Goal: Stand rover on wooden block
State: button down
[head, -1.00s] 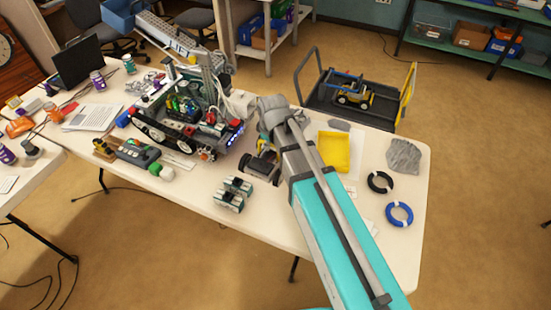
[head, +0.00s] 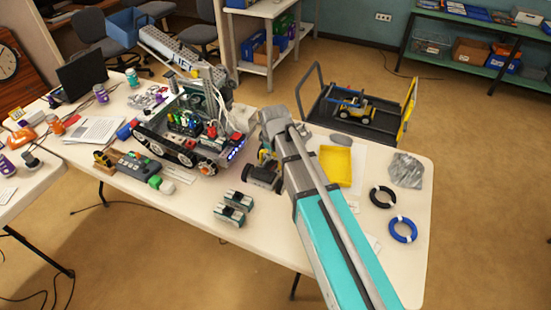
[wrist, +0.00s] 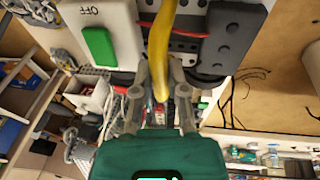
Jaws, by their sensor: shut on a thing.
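My gripper (head: 264,148) is at the end of the teal arm, over the middle of the table beside the large tracked robot. It is shut on the small rover (head: 262,174), whose dark wheels show below it in the head view. The wrist view shows the rover close up, with a white box marked OFF (wrist: 100,25), a green switch, a yellow cable and dark parts between and beyond the fingers (wrist: 158,90). My arm hides part of the rover, and I cannot tell whether it touches the table. I cannot make out a wooden block in either view.
The tracked robot (head: 182,140) stands close on the left. A yellow tray (head: 336,167), a black ring (head: 383,196), a blue ring (head: 403,229) and a grey bag (head: 405,170) lie to the right. The front right tabletop is fairly clear.

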jog(key=w+f, duration=0.1)
jog(key=w, duration=0.1)
jog(key=w+b, duration=0.1)
jog(key=w+f+b, duration=0.1)
jog(key=w, duration=0.1)
jog(key=shift+w+f, duration=0.3)
jog(key=shift+f, duration=0.05)
jog(key=w+f+b, duration=0.1)
jog(key=b, duration=0.1)
jog(key=w+f+b, duration=0.1)
jog(key=w+f, duration=0.1)
jog(key=shift+d+f+b, duration=0.15)
jog(key=shift+f+b, duration=0.1)
jog(key=shift+b, duration=0.15)
jog(key=shift+w+f+b, duration=0.55)
jog(key=shift+f+b, duration=0.05)
jog(key=shift+w+f+b, duration=0.45)
jog(key=shift+f+b, duration=0.2)
jog(key=shift+s+f+b, duration=0.1)
jog(key=shift+f+b, duration=1.25)
jog(key=shift+f, duration=0.05)
jog(key=shift+f+b, duration=0.6)
